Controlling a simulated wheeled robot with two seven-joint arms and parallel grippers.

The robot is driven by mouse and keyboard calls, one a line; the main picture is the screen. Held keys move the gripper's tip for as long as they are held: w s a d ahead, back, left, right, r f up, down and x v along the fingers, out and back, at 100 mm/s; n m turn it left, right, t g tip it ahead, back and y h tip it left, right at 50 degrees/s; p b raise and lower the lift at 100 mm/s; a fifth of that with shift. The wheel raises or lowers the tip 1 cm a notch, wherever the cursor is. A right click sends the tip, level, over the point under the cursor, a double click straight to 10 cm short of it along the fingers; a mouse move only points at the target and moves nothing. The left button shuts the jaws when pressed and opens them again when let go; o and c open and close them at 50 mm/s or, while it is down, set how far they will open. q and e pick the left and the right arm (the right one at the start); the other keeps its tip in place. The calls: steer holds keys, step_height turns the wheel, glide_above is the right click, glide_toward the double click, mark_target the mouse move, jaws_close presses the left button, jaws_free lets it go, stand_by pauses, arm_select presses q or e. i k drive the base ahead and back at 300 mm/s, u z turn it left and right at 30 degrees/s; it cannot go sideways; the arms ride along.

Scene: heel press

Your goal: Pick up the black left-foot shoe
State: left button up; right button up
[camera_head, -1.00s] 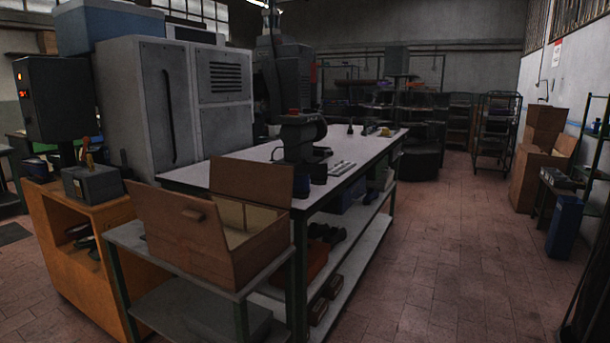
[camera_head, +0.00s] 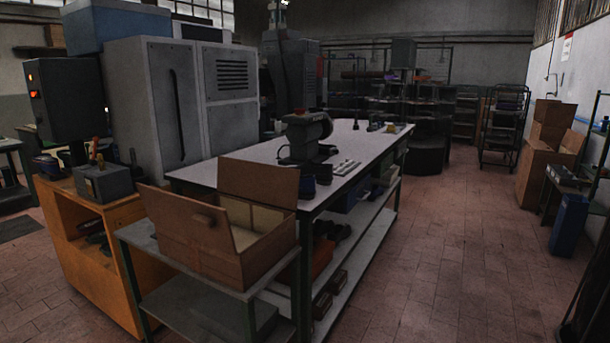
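I cannot make out a black left-foot shoe for certain. Dark shoe-like shapes (camera_head: 330,232) lie on the shelf under the long white-topped workbench (camera_head: 235,176), too dim to tell what they are. Another small dark object (camera_head: 46,164) lies on the far left end of the orange cabinet (camera_head: 112,262), also unclear. Neither of my grippers shows in the head view.
An open cardboard box (camera_head: 205,244) stands on a grey side table (camera_head: 135,232) in front of the workbench. A grey machine (camera_head: 150,100) stands behind. The tiled floor (camera_head: 450,250) to the right is clear; cardboard boxes (camera_head: 543,165) and a blue bin (camera_head: 568,225) line the right wall.

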mark_target(323, 173)
steer(key=u, duration=0.3)
steer(key=k, duration=0.25)
steer(key=z, duration=1.35)
steer(key=i, duration=1.95)
steer(key=u, duration=0.4)
steer(key=i, duration=1.35)
steer(key=u, duration=1.25)
